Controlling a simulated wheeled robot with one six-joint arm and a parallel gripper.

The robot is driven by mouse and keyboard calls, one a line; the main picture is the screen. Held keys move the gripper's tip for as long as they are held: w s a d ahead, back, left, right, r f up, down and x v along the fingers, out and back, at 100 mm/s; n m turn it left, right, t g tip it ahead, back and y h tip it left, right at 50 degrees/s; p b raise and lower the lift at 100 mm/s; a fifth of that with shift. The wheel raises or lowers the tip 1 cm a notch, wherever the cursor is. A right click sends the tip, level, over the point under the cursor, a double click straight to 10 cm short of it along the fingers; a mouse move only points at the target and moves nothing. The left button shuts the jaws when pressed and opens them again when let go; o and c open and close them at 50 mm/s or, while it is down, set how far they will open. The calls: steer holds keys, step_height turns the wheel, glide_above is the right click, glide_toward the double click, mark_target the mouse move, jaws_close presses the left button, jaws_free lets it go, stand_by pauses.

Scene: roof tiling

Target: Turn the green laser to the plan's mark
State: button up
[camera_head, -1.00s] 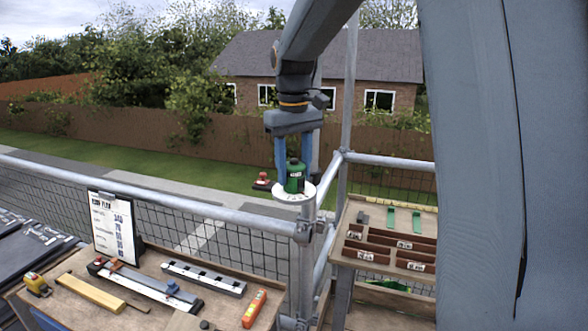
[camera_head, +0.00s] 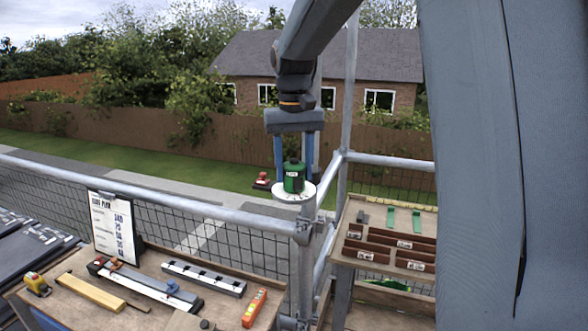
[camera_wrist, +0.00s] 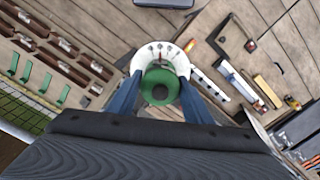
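The green laser (camera_head: 294,177) stands upright on a round white dial (camera_head: 292,196) on top of a scaffold post. In the wrist view the laser (camera_wrist: 160,88) shows from above, with small dark marks on the dial's far rim (camera_wrist: 163,50). My gripper (camera_head: 294,172) points straight down, its blue fingers on either side of the laser and close against it. In the wrist view the fingers (camera_wrist: 160,95) flank the green body. The plan (camera_head: 112,226) is a clipped sheet on a board at the left; its print is too small to read surely.
A workbench (camera_head: 150,317) at lower left holds a tape measure, a yellow bar, a rail tool, a grey strip and an orange level (camera_head: 254,308). A wooden rack (camera_head: 349,243) with labelled slots stands at right. Scaffold rails (camera_head: 230,214) run beside the post.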

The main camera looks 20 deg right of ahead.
steer(key=o, duration=0.3)
steer(key=shift+r, duration=0.1)
step_height(320, 180, up, 8)
steer(key=b, duration=0.3)
steer(key=shift+f, duration=0.2)
